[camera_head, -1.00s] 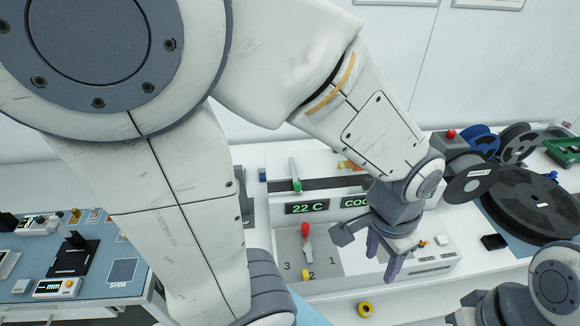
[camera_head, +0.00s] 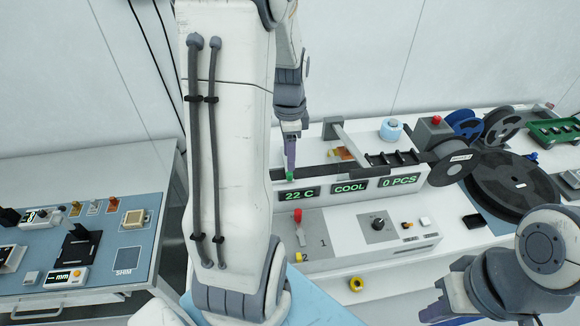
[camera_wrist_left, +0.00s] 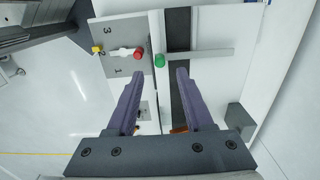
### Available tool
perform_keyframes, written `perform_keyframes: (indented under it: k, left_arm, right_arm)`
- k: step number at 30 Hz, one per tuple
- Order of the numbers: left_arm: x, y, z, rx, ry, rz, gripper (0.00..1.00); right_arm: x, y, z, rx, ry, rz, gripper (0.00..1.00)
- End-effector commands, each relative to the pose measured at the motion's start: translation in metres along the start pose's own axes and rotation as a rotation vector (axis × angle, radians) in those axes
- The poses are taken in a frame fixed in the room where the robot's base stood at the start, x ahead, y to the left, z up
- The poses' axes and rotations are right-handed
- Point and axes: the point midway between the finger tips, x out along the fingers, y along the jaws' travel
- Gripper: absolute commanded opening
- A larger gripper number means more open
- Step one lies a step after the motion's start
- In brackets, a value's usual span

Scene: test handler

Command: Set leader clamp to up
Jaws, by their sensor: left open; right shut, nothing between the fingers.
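The leader clamp appears to be the grey bar (camera_wrist_left: 205,53) with a green knob (camera_wrist_left: 159,61), lying across the dark track in the left wrist view. In the head view the green knob (camera_head: 289,178) shows just below my left gripper (camera_head: 290,166), whose fingers hide most of the bar. In the left wrist view my left gripper (camera_wrist_left: 156,78) is open, its two purple fingers apart, with the green knob just beyond and between the tips. They do not hold it. My right gripper (camera_head: 432,311) is shut and empty at the lower right of the head view.
A red-knobbed lever (camera_wrist_left: 138,54) sits beside the knob on a panel marked with numbers. Displays (camera_head: 350,188) line the machine front. Black reels (camera_head: 510,185) lie to the right, and a yellow ring (camera_head: 356,284) lies in front. A blue bench (camera_head: 110,245) is at left.

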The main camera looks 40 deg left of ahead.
Motion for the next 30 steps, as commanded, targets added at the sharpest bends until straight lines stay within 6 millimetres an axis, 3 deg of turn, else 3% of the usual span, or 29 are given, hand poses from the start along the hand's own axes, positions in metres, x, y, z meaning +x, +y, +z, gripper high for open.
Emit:
perform_keyframes:
  k: [9, 21, 23, 25, 26, 30]
  left_arm:
    - [0.049, 0.001, 0.000, -0.001, -0.001, 0.004, 0.52]
    - [0.058, 0.000, 0.000, -0.001, 0.001, -0.001, 0.52]
    - [0.058, 0.000, 0.000, -0.001, 0.001, -0.001, 0.33]
    - [0.058, 0.000, 0.000, -0.001, 0.001, -0.001, 0.06]
    - [0.058, 0.000, 0.000, -0.001, 0.001, -0.001, 0.00]
    - [0.058, 0.001, 0.000, -0.001, 0.001, -0.001, 0.00]
  right_arm:
    - [-0.011, -0.001, -0.001, -0.002, 0.000, 0.000, 0.00]
    - [-0.012, -0.001, -0.001, -0.002, 0.000, 0.000, 0.00]
    - [-0.012, -0.001, -0.001, -0.002, 0.000, 0.000, 0.00]
    - [-0.012, -0.001, -0.001, -0.002, 0.000, 0.000, 0.00]
    - [-0.012, -0.001, -0.001, -0.002, 0.000, 0.000, 0.00]
    - [-0.012, -0.001, -0.001, -0.002, 0.000, 0.000, 0.00]
